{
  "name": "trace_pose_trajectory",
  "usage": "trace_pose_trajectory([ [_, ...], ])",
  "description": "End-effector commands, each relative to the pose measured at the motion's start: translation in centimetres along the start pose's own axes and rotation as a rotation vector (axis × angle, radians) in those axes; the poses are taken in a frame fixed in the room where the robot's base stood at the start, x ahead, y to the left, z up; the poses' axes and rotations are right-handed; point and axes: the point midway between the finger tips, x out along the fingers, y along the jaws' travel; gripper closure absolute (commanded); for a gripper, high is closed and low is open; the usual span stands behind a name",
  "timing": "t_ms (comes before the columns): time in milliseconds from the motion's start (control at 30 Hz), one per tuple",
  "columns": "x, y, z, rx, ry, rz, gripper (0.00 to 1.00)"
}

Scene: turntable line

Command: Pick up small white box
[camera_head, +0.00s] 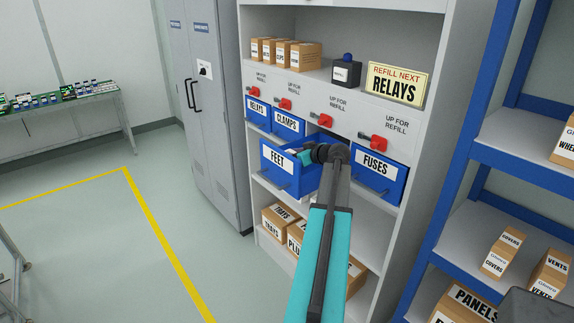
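No small white box can be made out for certain. My teal arm reaches up to the shelf, and its dark end with my gripper (305,156) is at the blue bin labelled FEET (272,169). That bin juts out further than the bins beside it. A small pale and teal patch shows at the gripper end, too small to tell whether it is a box or part of the gripper. The wrist hides the gripper's fingers and part of the bin's inside.
Blue bins CLAMPS (287,124) and FUSES (378,178) flank it, with red switches (322,121) above. A REFILL NEXT RELAYS sign (398,84) stands on the shelf above. A blue rack (500,170) is at right. Open floor (90,245) lies left.

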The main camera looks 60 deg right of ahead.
Motion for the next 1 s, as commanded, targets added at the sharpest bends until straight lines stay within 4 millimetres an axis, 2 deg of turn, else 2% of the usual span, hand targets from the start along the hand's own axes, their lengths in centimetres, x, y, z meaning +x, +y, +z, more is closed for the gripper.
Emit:
trace_pose_trajectory([
  [367,-0.1,0.0,-0.1,0.0,0.001,0.0,0.84],
  [567,-0.3,0.1,-0.8,0.0,0.001,0.0,0.84],
  [767,-1.0,0.1,-2.4,-0.002,0.001,0.002,0.84],
  [1000,-2.1,0.1,-5.2,-0.002,0.002,0.001,0.84],
])
